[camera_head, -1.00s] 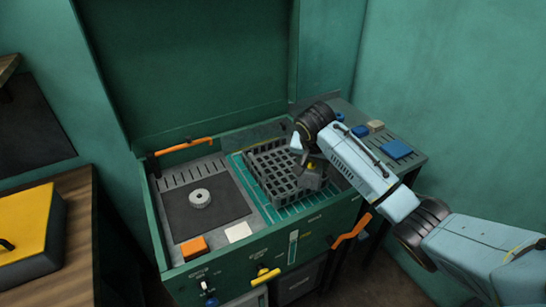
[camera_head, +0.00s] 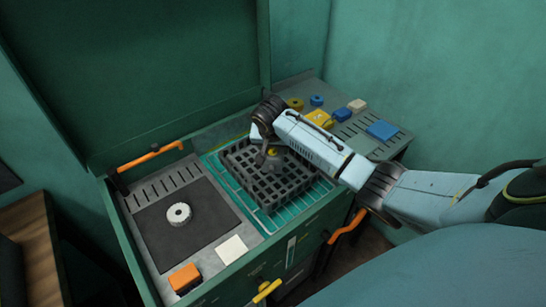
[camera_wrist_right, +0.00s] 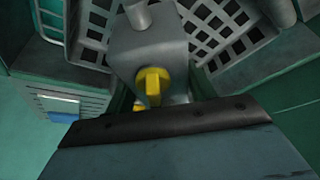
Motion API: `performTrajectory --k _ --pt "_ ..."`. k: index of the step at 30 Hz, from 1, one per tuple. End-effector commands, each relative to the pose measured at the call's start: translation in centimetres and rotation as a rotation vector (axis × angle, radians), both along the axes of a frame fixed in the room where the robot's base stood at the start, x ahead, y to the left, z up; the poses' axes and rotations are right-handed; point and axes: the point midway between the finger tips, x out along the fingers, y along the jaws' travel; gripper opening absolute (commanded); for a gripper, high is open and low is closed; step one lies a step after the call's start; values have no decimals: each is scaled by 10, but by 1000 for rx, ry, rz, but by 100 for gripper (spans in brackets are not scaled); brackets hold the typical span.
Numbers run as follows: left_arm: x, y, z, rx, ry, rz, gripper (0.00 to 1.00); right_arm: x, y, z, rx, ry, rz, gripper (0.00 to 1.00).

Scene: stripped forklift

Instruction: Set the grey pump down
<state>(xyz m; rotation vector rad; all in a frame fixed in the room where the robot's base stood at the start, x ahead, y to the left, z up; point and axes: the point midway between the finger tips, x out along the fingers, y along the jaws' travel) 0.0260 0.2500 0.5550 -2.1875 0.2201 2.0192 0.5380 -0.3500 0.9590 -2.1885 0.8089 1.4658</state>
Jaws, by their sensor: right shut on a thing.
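The grey pump (camera_wrist_right: 150,55), with a yellow knob on it, is in my right gripper. In the head view the pump (camera_head: 272,162) is small and partly hidden by my right wrist. My right gripper (camera_head: 264,150) is shut on it over the grey slotted crate (camera_head: 290,188). In the right wrist view the crate's holed walls (camera_wrist_right: 215,28) show behind the pump. I cannot tell whether the pump touches the crate floor. My left gripper is not in view.
The crate stands on a teal lined area (camera_head: 270,220) of the green workbench. A white ring part (camera_head: 179,214) lies on a dark mat at left. An orange block (camera_head: 185,278) and white square (camera_head: 232,249) sit in front. Blue and yellow pieces (camera_head: 318,120) stand behind my arm.

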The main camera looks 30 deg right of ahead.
Motion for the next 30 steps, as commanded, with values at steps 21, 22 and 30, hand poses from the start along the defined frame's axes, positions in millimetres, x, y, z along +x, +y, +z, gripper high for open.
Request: performTrajectory --k 21,22,30 --pt "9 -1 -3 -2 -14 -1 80 2 0 -37 1 -7 0 0" --pt "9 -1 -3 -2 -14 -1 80 2 0 -38 1 -7 0 0" --pt "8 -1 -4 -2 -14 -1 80 2 1 -45 1 -7 0 0"
